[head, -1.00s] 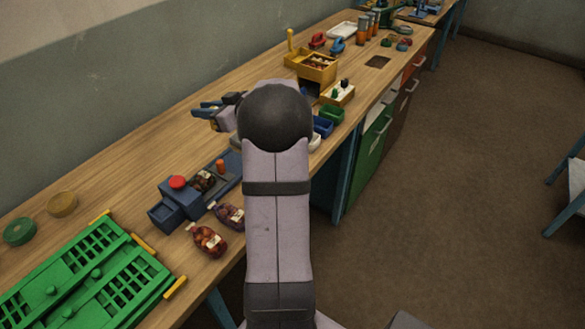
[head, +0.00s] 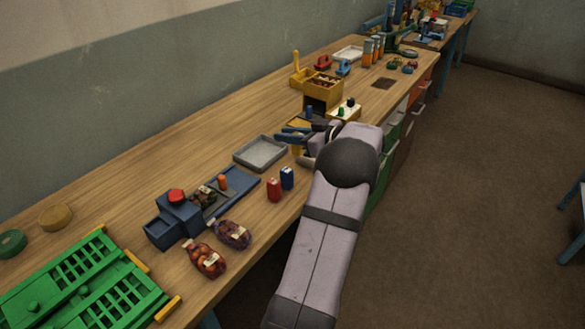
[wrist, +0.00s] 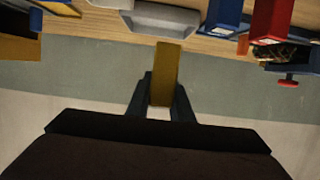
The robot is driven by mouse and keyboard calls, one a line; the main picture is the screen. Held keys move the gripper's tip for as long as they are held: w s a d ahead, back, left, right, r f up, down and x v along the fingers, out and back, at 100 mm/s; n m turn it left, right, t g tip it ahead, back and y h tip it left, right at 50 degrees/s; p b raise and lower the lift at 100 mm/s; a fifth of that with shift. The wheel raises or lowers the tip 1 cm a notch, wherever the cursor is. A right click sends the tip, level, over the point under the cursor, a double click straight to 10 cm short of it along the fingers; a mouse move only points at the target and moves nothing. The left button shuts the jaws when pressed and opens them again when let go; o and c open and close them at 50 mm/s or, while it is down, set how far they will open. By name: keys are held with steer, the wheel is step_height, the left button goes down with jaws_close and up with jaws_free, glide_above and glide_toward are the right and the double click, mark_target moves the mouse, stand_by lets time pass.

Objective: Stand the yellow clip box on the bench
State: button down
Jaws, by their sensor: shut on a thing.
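The yellow clip box (wrist: 164,75) is a small upright-looking block held between the two dark fingers of my gripper (wrist: 161,98) in the wrist view. My gripper (head: 291,138) is shut on it. In the head view the clip box (head: 297,149) shows only as a small yellow patch below the fingers, at the right of the grey tray. My wrist and forearm hide part of the bench (head: 170,130) there. I cannot tell whether the box touches the bench.
A grey tray (head: 260,153) lies close by on the left. A red box (head: 274,189) and a blue box (head: 287,178) stand near the front edge. A blue stand (head: 178,215) and two filled sacks (head: 206,260) are nearer. Yellow bins (head: 322,90) stand behind. The back-left bench is clear.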

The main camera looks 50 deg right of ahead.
step_height(320, 180, down, 5)
steer(key=shift+r, duration=0.1)
steer(key=shift+f, duration=0.2)
steer(key=shift+f+p, duration=0.4)
steer(key=shift+f, duration=1.3)
steer(key=shift+f, duration=0.2)
steer(key=c, duration=1.8)
jaws_free()
steer(key=shift+c, duration=0.2)
steer(key=shift+r, duration=0.1)
steer(key=shift+r, duration=0.15)
steer(key=b+v, duration=0.1)
steer(key=v, duration=1.1)
steer(key=shift+b, duration=0.4)
